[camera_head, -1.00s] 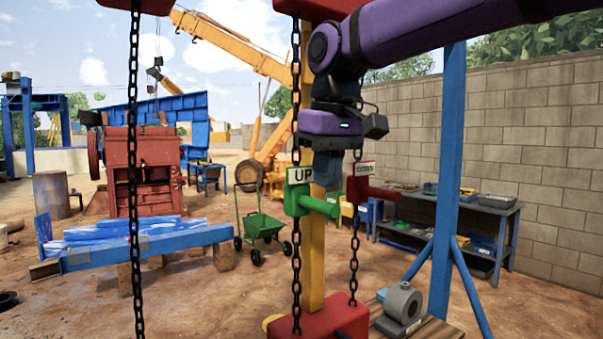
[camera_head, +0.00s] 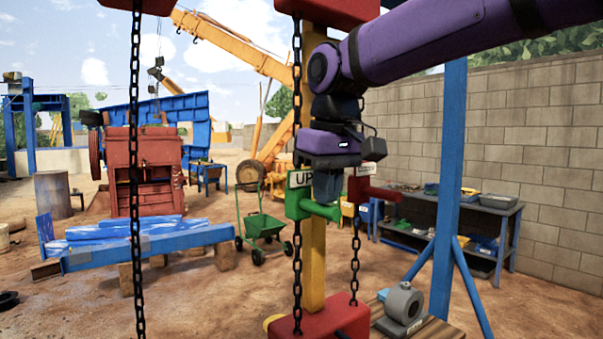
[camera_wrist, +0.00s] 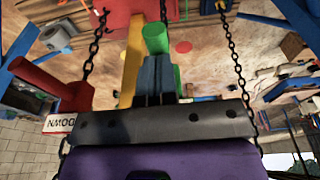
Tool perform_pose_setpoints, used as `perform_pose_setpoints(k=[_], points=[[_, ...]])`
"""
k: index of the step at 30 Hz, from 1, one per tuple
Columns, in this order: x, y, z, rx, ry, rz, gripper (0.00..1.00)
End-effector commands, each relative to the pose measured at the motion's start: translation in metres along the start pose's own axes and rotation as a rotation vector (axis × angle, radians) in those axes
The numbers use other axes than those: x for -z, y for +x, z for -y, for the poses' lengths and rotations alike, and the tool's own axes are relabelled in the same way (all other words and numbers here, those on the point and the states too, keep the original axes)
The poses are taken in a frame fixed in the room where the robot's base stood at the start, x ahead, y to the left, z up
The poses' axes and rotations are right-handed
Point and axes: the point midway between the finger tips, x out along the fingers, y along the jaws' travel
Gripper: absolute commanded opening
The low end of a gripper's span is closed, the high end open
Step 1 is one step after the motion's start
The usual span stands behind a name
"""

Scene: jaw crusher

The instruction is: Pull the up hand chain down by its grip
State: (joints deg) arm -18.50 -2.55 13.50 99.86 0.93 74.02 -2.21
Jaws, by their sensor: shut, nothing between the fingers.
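The green UP grip (camera_head: 298,202) hangs on the up hand chain (camera_head: 297,265), with a white UP label at its top and a green bar pointing right. In the wrist view the green bar end (camera_wrist: 155,38) shows just beyond my fingers. My gripper (camera_head: 326,188) is shut and empty, pointing down at the green bar, close above or against it; contact is unclear. It also shows in the wrist view (camera_wrist: 156,78). The red DOWN grip (camera_head: 370,187) is to the right on its own chain (camera_head: 355,265), partly hidden by my gripper.
A yellow post (camera_head: 314,265) stands behind the chains, with a red block (camera_head: 320,322) at its foot. Another black chain (camera_head: 136,200) hangs at left. A blue post (camera_head: 450,190) and a grey-blue bench (camera_head: 490,220) stand at right.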

Motion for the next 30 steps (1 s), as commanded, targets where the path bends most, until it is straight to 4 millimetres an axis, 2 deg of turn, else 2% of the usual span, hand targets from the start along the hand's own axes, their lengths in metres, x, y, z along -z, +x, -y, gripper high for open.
perform_pose_setpoints(k=[30], points=[[-0.005, 0.035, 0.000, 0.000, 0.000, 0.002, 0.00]])
